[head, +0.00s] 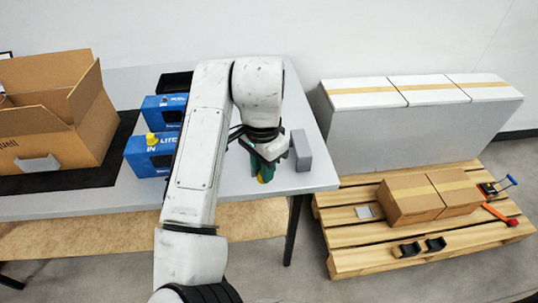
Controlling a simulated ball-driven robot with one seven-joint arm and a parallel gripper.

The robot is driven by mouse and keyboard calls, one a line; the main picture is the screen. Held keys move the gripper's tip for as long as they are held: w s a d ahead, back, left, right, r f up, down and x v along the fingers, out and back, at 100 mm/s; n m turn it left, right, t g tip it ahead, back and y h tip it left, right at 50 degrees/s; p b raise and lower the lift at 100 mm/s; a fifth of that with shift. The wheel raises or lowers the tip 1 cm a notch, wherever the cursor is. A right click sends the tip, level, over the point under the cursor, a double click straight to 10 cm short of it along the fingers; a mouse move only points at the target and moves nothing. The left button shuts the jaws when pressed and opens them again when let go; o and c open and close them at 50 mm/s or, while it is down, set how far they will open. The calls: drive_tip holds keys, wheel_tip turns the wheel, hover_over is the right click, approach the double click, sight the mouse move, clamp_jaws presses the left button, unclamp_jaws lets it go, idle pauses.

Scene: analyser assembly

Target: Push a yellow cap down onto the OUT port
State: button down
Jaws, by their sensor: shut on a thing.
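The front blue analyser (146,164) stands on the table left of my arm, with "IN" lettering in view. A yellow cap (152,138) sits on its top beside that lettering. The OUT port is not visible; my arm covers the right part of the analyser. My gripper (265,166) points down near the table's right front, right of the analyser, shut on a small yellow piece (262,179), apparently a cap. A green object (270,177) shows close beside it, and my wrist hides much of both.
A grey block (301,150) stands just right of my gripper on the grey table (312,183). A second blue unit (160,112) and a black box (175,82) are behind. An open carton (60,140) fills the left. A loaded pallet (350,232) lies right.

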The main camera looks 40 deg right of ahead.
drive_tip(key=a+f+n, duration=0.3)
drive_tip(key=f+n, duration=0.3)
drive_tip(key=n, duration=0.3)
drive_tip(key=w+a+f+n, duration=0.1)
drive_tip(key=a+f+n, duration=0.2)
drive_tip(key=f+n, duration=0.3)
drive_tip(key=n, duration=0.2)
drive_tip(key=shift+w+a+f+n, duration=0.15)
drive_tip(key=shift+a+f+n, duration=0.15)
drive_tip(key=shift+a+n, duration=0.1)
